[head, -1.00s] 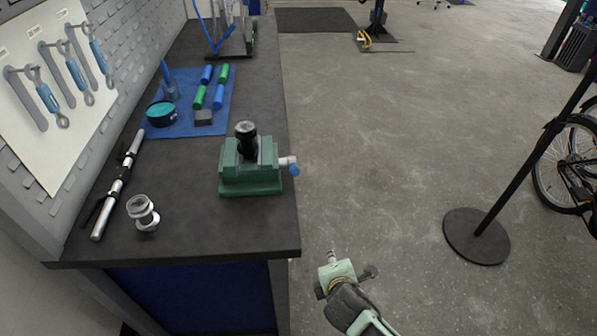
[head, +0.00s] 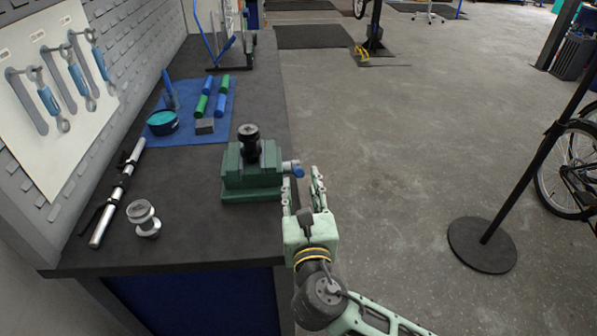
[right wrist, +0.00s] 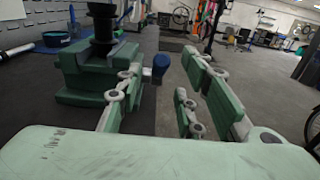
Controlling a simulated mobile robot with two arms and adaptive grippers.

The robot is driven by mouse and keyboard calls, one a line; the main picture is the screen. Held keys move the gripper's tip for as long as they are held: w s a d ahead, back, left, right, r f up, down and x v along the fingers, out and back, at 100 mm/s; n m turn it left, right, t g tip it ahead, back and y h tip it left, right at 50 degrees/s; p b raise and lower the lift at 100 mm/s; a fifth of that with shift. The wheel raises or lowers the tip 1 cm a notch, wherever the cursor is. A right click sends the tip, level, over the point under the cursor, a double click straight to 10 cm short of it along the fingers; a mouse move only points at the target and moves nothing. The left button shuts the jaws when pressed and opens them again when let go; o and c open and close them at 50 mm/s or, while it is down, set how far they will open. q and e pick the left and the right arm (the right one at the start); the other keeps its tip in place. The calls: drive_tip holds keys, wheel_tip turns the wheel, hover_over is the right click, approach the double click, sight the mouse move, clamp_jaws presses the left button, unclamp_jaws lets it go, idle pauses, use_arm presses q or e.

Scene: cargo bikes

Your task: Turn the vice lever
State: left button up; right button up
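The green vice (head: 250,178) stands near the right edge of the dark workbench, with a dark cylindrical part (head: 249,140) upright in it. Its lever (head: 297,170), light with a blue end, sticks out to the right past the bench edge. My right gripper (head: 302,180) is open just in front of the lever, its fingers pointing away from me on either side of the blue end. In the right wrist view the blue lever end (right wrist: 161,62) shows beyond and between the spread fingers; no contact shows. My left gripper is not in view.
On the bench (head: 190,240) lie a silver and black tube (head: 117,193) and a metal hub part (head: 144,218). A blue mat (head: 186,131) holds grips and a tin. A black stand base (head: 482,245) is on the floor at right.

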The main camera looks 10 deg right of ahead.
sight(298, 173)
drive_tip(key=w, duration=0.4)
drive_tip(key=shift+w, duration=0.7)
clamp_jaws()
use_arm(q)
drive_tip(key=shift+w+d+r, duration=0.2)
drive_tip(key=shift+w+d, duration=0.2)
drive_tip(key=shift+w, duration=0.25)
